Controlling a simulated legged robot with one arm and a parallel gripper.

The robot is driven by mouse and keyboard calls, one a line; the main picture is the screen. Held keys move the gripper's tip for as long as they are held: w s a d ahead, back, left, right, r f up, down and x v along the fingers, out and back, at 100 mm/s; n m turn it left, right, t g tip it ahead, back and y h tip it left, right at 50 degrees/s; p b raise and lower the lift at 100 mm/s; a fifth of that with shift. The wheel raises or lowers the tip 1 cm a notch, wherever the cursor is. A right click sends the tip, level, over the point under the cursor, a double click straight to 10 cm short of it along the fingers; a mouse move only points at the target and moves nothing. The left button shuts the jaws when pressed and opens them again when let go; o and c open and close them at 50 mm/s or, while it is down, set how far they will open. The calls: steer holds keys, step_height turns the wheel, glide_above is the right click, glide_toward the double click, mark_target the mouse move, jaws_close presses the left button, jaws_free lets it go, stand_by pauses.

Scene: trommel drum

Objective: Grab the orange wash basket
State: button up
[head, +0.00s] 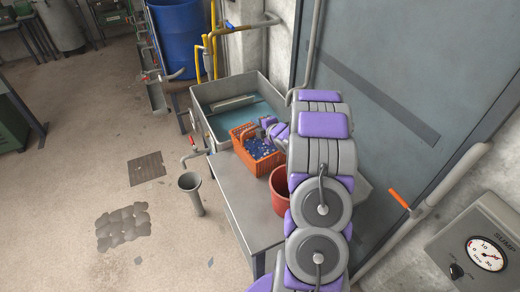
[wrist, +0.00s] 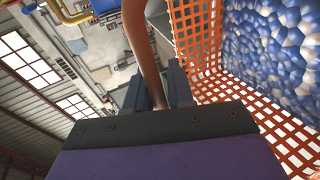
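The orange wash basket (head: 247,144) is an open mesh crate filled with blue and whitish pebble-like pieces. It stands at the sink end of the grey bench in the head view. In the wrist view its orange mesh wall (wrist: 197,35) fills the right side. My gripper (head: 268,126) is at the basket's upper rim, partly hidden by my arm in the head view. In the wrist view a curved brown-orange bar, apparently the basket's handle (wrist: 146,50), runs between the two dark fingers (wrist: 156,88). Whether the fingers press on it is not clear.
A grey sink (head: 207,92) with greenish water lies behind the basket. A red bucket (head: 280,190) stands close on its right. The grey bench (head: 240,200) is bare in front. A blue barrel (head: 176,40) and yellow pipes (head: 213,40) are farther back.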

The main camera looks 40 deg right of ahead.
jaws_close()
steer(key=shift+f, duration=0.1)
steer(key=shift+s+f, duration=0.1)
stand_by(0.8)
